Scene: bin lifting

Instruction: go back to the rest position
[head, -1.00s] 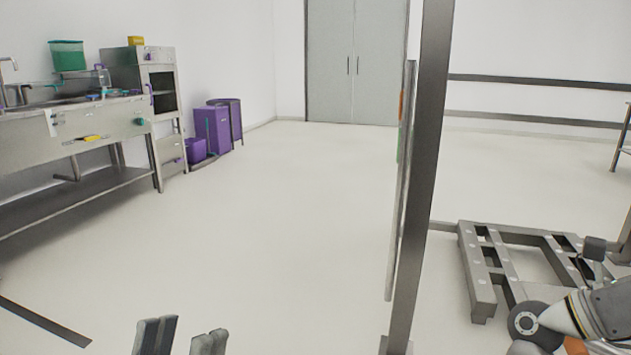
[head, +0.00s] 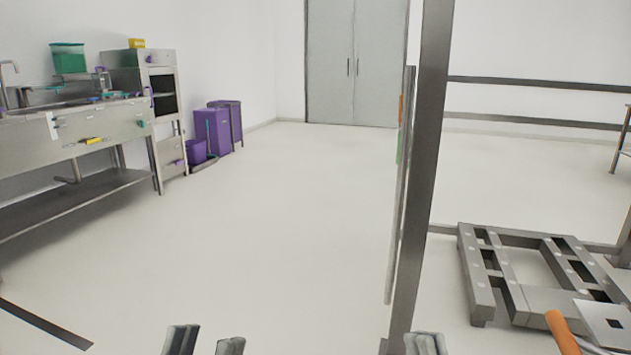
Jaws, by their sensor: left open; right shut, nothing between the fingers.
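My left gripper (head: 205,343) shows at the bottom edge, left of centre. Its two grey fingertips stand apart with only floor seen between them, so it is open and empty. My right gripper (head: 425,343) shows at the bottom edge, just right of the dark upright post. Only its fingertips are in view, close together; it is shut with nothing seen in it. The rest of both grippers and both arms lies below the picture.
A grey metal post (head: 421,180) stands right of centre. A grey pallet-like frame (head: 478,285) lies at the right. An orange-handled thing (head: 562,333) and a pale plate (head: 605,322) are at the lower right. A steel sink counter (head: 100,130) and purple bins (head: 212,132) line the left. The middle floor is clear.

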